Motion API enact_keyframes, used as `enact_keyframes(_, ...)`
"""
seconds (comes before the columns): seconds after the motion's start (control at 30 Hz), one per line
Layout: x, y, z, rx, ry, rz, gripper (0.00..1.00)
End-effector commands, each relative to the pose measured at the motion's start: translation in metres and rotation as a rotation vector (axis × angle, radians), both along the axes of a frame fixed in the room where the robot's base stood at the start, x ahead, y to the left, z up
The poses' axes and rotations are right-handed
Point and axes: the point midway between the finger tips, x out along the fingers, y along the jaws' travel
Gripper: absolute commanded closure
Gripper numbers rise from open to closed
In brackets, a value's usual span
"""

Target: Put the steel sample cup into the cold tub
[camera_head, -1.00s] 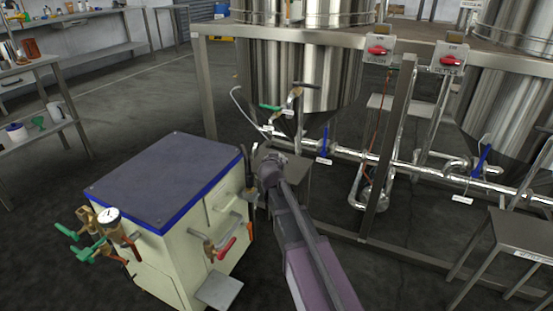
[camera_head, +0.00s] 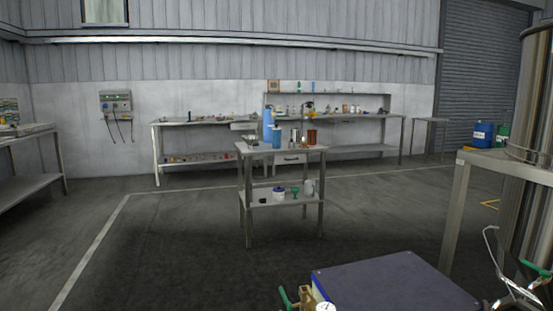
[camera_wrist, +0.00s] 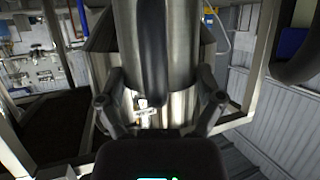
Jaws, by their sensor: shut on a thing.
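In the wrist view my gripper (camera_wrist: 160,102) has its two dark fingers on either side of a shiny steel surface, which I take to be the steel sample cup (camera_wrist: 178,105). More bright steel stands behind and above, and I cannot make out clearly where the cup ends. The gripper does not show in the head view now. No thing is plainly recognisable as the cold tub. A cabinet with a dark top and blue rim (camera_head: 385,283) is at the lower edge of the head view; I cannot tell whether it is the tub.
A steel table (camera_head: 300,150) with bottles and a lower shelf stands mid-floor. Long benches (camera_head: 345,150) line the back wall, and another bench (camera_head: 28,185) is at left. A steel tank (camera_head: 535,150) and its frame are at right. Floor left of the table is clear.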

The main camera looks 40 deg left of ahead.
Motion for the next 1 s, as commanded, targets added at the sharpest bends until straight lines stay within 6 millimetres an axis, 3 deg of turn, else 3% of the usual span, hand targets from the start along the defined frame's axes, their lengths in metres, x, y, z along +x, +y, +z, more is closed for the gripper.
enact_keyframes(0.03, 0.000, 0.000, 0.016, 0.000, 0.000, 0.000, 0.72)
enact_keyframes(0.1, 0.000, 0.000, 0.028, 0.000, 0.000, 0.000, 0.72)
enact_keyframes(1.0, 0.000, 0.000, 0.176, 0.000, 0.000, 0.000, 0.72)
